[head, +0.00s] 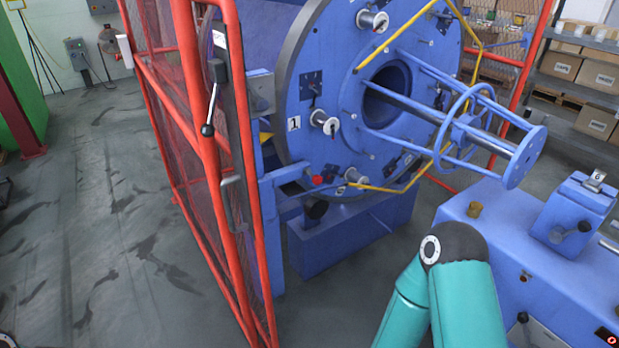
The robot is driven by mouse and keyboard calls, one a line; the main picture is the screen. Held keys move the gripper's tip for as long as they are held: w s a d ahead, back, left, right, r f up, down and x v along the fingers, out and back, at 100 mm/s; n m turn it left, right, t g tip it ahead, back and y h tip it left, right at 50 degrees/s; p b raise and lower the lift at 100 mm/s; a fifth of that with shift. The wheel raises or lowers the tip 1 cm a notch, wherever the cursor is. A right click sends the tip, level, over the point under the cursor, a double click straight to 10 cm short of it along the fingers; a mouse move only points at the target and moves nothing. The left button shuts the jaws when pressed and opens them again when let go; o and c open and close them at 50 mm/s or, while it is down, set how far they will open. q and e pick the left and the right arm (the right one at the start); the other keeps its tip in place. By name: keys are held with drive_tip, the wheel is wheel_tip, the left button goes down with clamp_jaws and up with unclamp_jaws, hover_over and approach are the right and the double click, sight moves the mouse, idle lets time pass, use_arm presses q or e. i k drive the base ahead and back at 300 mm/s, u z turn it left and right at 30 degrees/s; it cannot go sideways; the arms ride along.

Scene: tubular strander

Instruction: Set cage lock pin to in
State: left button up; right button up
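The blue strander cage (335,85) stands in the middle, with a plate marked 1 on its face. Below its near edge, a red knob (317,181) and a black round knob (316,208) sit by the blue frame. I cannot tell for sure which part is the cage lock pin, or whether it is in or out. A teal arm of mine comes up from the bottom right, bent at its dark joint. Neither of my grippers shows.
A red mesh guard (205,190) with a black-knobbed lever (208,128) and a handle (233,205) stands left of the cage. A blue machine bench (500,245) is at right. Shelves with boxes (562,66) stand behind. The grey floor (90,220) at left is clear.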

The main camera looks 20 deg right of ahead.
sight(316, 179)
drive_tip(key=u, duration=0.05)
drive_tip(key=i, duration=0.85)
drive_tip(key=z, duration=0.1)
